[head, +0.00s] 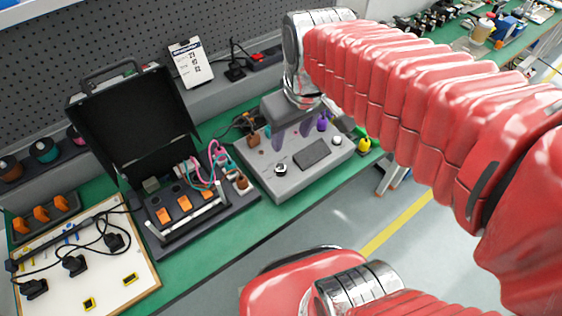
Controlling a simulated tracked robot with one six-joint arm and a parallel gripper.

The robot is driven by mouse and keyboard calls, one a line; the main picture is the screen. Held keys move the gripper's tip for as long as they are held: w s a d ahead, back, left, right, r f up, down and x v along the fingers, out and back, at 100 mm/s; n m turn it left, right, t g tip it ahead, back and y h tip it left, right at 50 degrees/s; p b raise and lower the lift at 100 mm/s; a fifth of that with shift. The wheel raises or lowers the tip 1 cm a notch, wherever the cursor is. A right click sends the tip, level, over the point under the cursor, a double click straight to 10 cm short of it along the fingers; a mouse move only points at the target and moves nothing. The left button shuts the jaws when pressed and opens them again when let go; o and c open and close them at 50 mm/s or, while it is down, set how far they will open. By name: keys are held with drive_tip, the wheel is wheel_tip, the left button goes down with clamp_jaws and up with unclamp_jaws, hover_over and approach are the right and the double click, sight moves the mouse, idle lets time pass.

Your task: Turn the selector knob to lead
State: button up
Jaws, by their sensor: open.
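A grey instrument box (262,183) stands on the green bench, with a dark rectangular panel (311,154) on its top. A round knob with a pale top and dark base (281,169) sits near its front left. It looks like the selector knob; its pointer and any labels are too small to read. My gripper (292,137) hangs over the back part of the box, pointing down. Its two fingers are apart, with nothing seen between them. It is behind the knob, apart from it. Whether the fingertips touch anything on the box, I cannot tell.
A purple part (323,122) and a small pale round part (337,140) are at the box's back right. An open black case (130,125) with cables stands left. A cable board (130,292) lies further left.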

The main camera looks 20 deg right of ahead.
sight(281, 167)
drive_tip(key=w+f+n+g, duration=0.3)
drive_tip(key=w+f, duration=0.2)
drive_tip(key=w, duration=0.2)
drive_tip(key=shift+d, duration=0.25)
drive_tip(key=shift+s+f, duration=0.1)
drive_tip(key=shift+f, duration=0.1)
drive_tip(key=f, duration=1.3)
drive_tip(key=shift+s+a+f, duration=0.15)
drive_tip(key=shift+a+f, duration=0.15)
drive_tip(key=shift+f, duration=0.05)
drive_tip(key=shift+c, duration=0.5)
drive_tip(key=c, duration=0.9)
